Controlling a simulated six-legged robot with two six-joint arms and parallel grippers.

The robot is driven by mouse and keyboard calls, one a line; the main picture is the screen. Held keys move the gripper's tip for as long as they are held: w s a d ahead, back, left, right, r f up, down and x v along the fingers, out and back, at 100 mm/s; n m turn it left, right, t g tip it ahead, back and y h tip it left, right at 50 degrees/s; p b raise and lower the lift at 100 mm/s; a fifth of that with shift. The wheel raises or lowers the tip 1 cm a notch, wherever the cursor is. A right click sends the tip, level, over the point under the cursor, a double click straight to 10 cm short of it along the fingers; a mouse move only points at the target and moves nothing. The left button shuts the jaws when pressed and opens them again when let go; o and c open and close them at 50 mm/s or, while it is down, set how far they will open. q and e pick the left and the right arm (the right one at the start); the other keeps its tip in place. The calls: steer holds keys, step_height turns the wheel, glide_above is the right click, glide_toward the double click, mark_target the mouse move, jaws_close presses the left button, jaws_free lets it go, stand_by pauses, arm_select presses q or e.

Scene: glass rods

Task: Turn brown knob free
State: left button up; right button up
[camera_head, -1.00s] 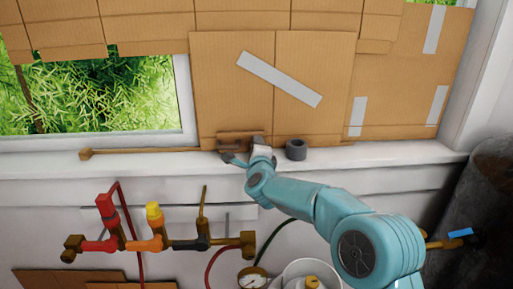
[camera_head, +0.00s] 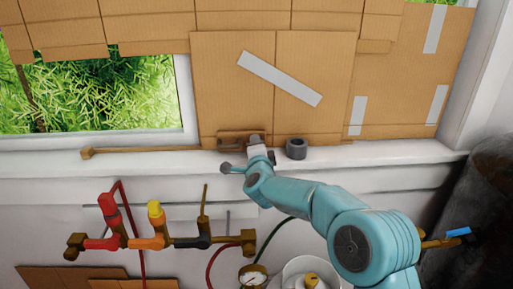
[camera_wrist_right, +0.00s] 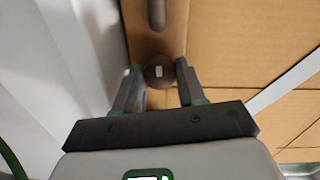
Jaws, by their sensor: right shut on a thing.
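The brown knob (camera_wrist_right: 160,72) is round with a small pale mark, and it sits between the two fingers of my right gripper (camera_wrist_right: 159,76) in the right wrist view. The fingers are shut on it from both sides. In the head view my right gripper (camera_head: 254,143) is at the brown latch fitting (camera_head: 232,136) on the window sill, against the cardboard. The knob itself is hidden there by the gripper and wrist. My left gripper is in neither view.
A dark grey roll (camera_head: 296,148) stands on the sill (camera_head: 360,155) just right of my gripper. A brown rod (camera_head: 140,151) lies along the sill to the left. Pipes with a red valve (camera_head: 108,204) and yellow valve (camera_head: 155,210) are below, beside a gauge (camera_head: 252,275).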

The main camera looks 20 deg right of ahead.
steer(key=o, duration=1.1)
steer(key=shift+c, duration=0.2)
